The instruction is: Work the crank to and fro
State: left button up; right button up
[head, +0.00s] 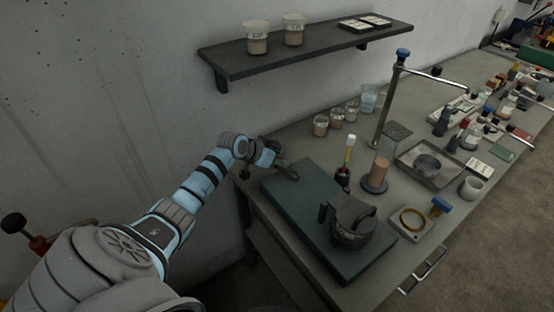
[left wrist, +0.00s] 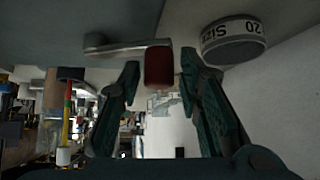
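The crank's grey arm (left wrist: 125,47) and dark red handle (left wrist: 158,66) show at the top middle of the left wrist view. The handle is between the fingertips of my left gripper (left wrist: 160,72). The fingers are open, with a visible gap on each side of the handle. In the head view my left gripper (head: 279,164) is at the far left corner of the dark slab (head: 300,200) on the bench, and the crank is mostly hidden or too small to make out there. My right gripper is not in view.
A round size dial (left wrist: 232,40) is beside the crank. A dark pot-like vessel (head: 352,225) stands on the slab's near part. A pen holder (head: 343,177), a metal stand (head: 388,110) and several jars are beyond. A wall shelf (head: 300,52) hangs above.

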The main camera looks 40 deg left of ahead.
pick_arm(q)
grip_shut()
